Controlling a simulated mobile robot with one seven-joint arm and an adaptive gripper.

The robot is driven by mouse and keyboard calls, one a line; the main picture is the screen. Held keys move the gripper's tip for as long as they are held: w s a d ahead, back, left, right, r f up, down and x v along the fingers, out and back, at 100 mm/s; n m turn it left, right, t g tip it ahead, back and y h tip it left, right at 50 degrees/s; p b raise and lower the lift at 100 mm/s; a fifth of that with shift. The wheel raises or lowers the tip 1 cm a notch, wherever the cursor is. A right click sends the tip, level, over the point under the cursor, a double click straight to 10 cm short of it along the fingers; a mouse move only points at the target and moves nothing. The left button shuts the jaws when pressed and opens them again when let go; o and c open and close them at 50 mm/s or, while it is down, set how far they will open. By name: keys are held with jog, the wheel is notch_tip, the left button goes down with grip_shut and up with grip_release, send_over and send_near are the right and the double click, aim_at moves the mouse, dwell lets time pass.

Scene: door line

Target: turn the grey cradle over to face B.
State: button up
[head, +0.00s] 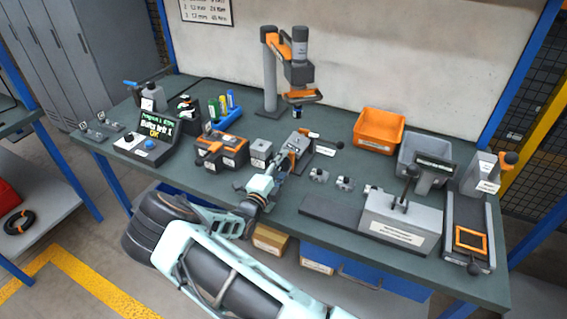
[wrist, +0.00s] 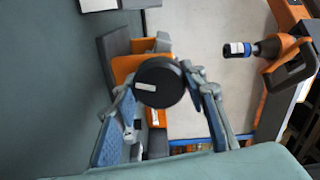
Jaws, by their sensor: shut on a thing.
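The grey cradle (head: 299,141) stands near the middle of the bench, with orange parts at its near left side. My gripper (head: 284,161) reaches it from the front left. Behind the knob are orange and grey parts of the cradle (wrist: 117,62). The fingers hide part of the cradle, and I cannot read a face letter on it.
A grey block (head: 261,153) and an orange-black fixture (head: 221,150) stand close on the left. Small grey blocks (head: 319,175) lie to the right. An orange-tipped column tool (head: 299,72) rises behind. A large grey fixture (head: 400,222) and orange bin (head: 379,131) stand further right.

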jog(key=shift+n, duration=1.6)
jog(key=o, duration=1.2)
jog(key=v, duration=1.2)
